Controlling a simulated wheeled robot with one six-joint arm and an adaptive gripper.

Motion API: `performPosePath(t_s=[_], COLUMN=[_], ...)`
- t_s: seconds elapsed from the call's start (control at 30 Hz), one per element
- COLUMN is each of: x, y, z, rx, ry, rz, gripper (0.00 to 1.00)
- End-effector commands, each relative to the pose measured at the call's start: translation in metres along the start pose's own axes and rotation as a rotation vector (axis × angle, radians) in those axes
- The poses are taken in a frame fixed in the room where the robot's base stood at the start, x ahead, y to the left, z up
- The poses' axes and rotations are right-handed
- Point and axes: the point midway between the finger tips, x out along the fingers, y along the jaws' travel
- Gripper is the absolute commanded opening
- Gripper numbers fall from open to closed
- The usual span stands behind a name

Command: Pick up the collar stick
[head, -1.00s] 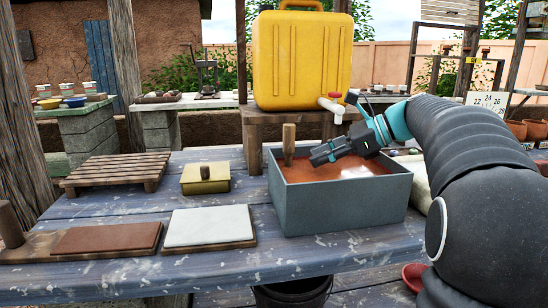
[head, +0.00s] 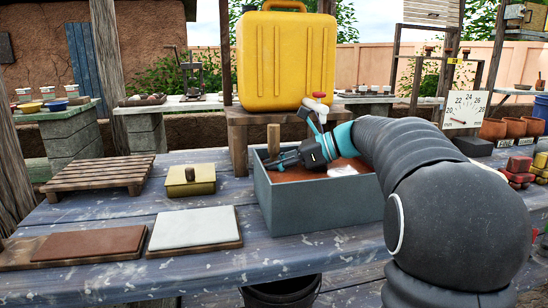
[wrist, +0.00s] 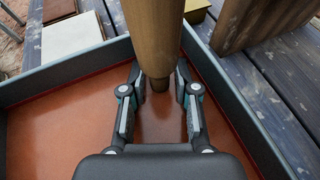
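The collar stick, a round wooden stick (head: 273,138), rises upright at the left end of a grey tub (head: 315,206) with orange-brown contents. My gripper (head: 272,162) reaches low into the tub from the right, with its fingertips at the stick. In the wrist view the stick (wrist: 155,40) runs down from the top edge, narrowing to a blunt lower end. The fingers of my gripper (wrist: 160,80) are apart, one on each side of the stick. I cannot tell whether either touches it. The stick's top is out of the wrist view.
A wooden stand (head: 238,115) with a yellow water container (head: 285,60) stands close behind the tub. Left of the tub are a small yellow lidded box (head: 191,181), a white slab (head: 193,227), a red-brown slab (head: 88,243) and a slatted pallet (head: 98,173).

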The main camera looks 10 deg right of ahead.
Motion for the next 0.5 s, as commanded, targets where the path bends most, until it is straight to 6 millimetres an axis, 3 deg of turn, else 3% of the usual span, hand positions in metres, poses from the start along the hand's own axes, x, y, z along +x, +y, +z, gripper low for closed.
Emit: performPosePath(t_s=[0.1, 0.23, 0.5], x=[-0.0002, -0.0002, -0.0004], y=[0.0000, 0.0000, 0.0001], z=[0.0001, 0.0001, 0.0003], rx=[0.000, 0.000, -0.001], ry=[0.000, 0.000, 0.000], rz=[0.000, 0.000, 0.000], gripper=[0.30, 0.00, 0.00])
